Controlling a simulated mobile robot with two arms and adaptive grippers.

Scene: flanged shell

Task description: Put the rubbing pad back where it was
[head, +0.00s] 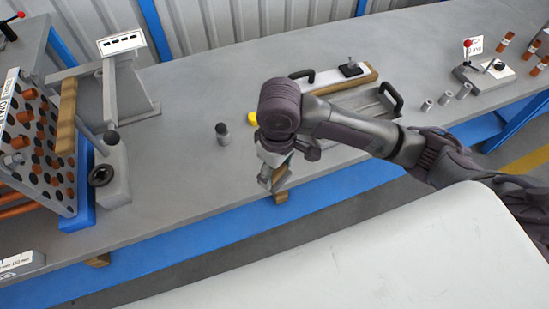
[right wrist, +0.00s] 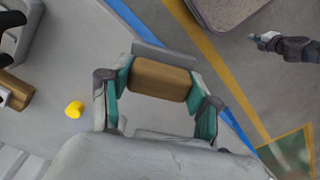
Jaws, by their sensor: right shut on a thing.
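My right gripper (head: 272,180) is at the front edge of the bench. In the right wrist view its green-lined fingers (right wrist: 160,92) are closed on a brown, block-shaped rubbing pad (right wrist: 160,80). The pad spans the space between the fingers. In the head view the wrist hides most of the grip, and a small tan piece shows just below the fingers; I cannot tell whether it is the pad. My left gripper does not show in the head view.
On the bench (head: 185,165) stand a dark-topped cylinder (head: 223,134), a yellow piece (head: 252,118), a box with black handles (head: 370,103) and several small grey cylinders. A rack of orange-brown rods (head: 40,140) stands at the left. The front strip left of my gripper is clear.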

